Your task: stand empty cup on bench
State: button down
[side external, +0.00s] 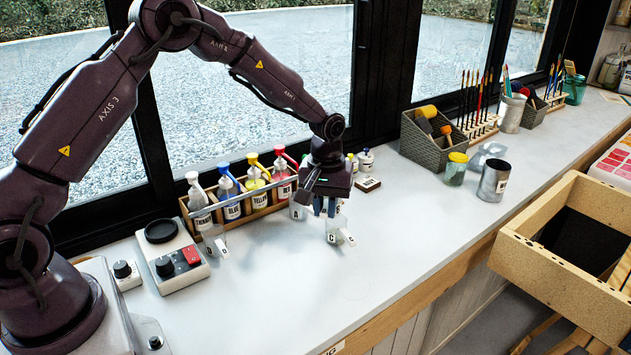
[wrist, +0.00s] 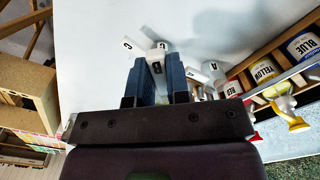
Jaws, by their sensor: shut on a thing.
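Small clear cups with white lettered tabs stand on the pale bench (side external: 270,300). My gripper (side external: 326,212) points down low over the middle of the bench, its blue fingers shut on a clear cup (side external: 340,226). In the wrist view, a white lettered tab (wrist: 157,62) shows between the fingers (wrist: 158,72); the cup's clear wall is hard to make out. A tab marked C (wrist: 127,43) shows just left of the fingers. I cannot tell whether the held cup touches the bench or whether it is empty.
Another clear cup (side external: 216,242) stands to the left. Behind is a wooden rack (side external: 233,212) of pump bottles. The front of the bench is clear.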

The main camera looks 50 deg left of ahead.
jog(key=s+d+f+n, duration=0.3)
jog(key=d+f+n, duration=0.25)
jog(key=n, duration=0.45)
jog(key=shift+w+a+f, duration=0.1)
jog(key=shift+w+a, duration=0.05)
jog(key=shift+a, duration=0.85)
jog(key=shift+w+a+f, duration=0.1)
jog(key=shift+a, duration=0.85)
jog(key=shift+f, duration=1.15)
jog(key=shift+f, duration=0.4)
jog(key=c, duration=1)
grip_release()
notch_tip(320, 180, up, 13)
